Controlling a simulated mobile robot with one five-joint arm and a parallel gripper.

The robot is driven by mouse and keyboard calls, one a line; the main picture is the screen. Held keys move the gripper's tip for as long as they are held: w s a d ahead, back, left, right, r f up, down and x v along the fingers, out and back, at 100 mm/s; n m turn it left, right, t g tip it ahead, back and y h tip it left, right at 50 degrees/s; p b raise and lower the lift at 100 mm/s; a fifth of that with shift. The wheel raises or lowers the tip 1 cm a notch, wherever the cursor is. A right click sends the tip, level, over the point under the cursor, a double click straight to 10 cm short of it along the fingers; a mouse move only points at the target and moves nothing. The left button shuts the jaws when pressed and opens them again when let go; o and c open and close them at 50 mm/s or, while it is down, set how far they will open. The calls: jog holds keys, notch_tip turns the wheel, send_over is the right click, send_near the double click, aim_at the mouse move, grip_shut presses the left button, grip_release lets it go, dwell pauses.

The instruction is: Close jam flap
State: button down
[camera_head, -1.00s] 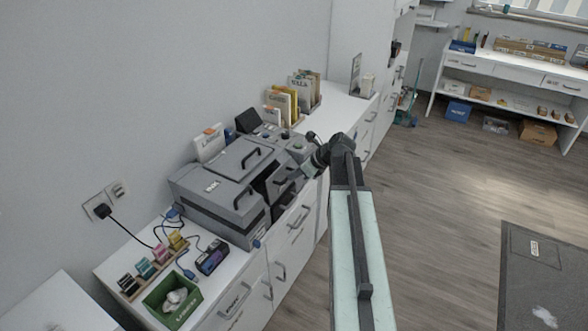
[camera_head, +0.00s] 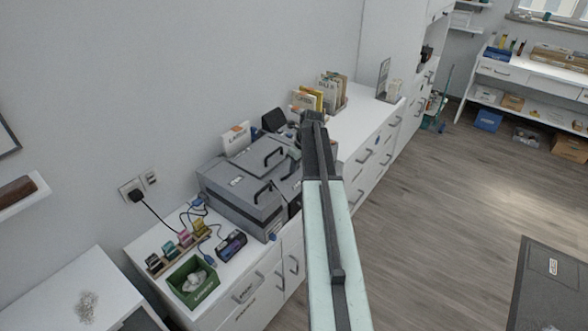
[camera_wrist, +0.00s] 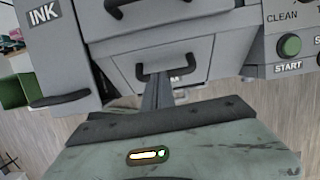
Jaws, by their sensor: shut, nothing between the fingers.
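The grey machine (camera_head: 232,188) stands on the white desk, its front partly hidden by my arm in the head view. In the wrist view a grey front panel with a dark handle (camera_wrist: 168,66) fills the middle. A label ending in "M" shows under the handle, its start hidden behind my fingers; this looks like the jam flap (camera_wrist: 196,58). I cannot tell exactly how far it stands open. My gripper (camera_wrist: 158,78) is shut and empty, its fingers pointing at the panel just below the handle. Contact is unclear. In the head view the gripper is hidden behind my arm.
An INK panel (camera_wrist: 45,14) with its own handle (camera_wrist: 57,104) is left of the flap. A green START button (camera_wrist: 290,46) is at the right. A green bin (camera_head: 192,284) and spools (camera_head: 185,238) stand left of the machine.

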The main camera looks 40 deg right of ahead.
jog(key=shift+s+d, duration=0.15)
jog(key=shift+d, duration=0.15)
jog(key=shift+r, duration=0.1)
jog(key=s+p+v, duration=0.1)
jog(key=p+v, duration=1.1)
jog(key=v, duration=0.1)
jog(key=shift+s+d+f, duration=0.2)
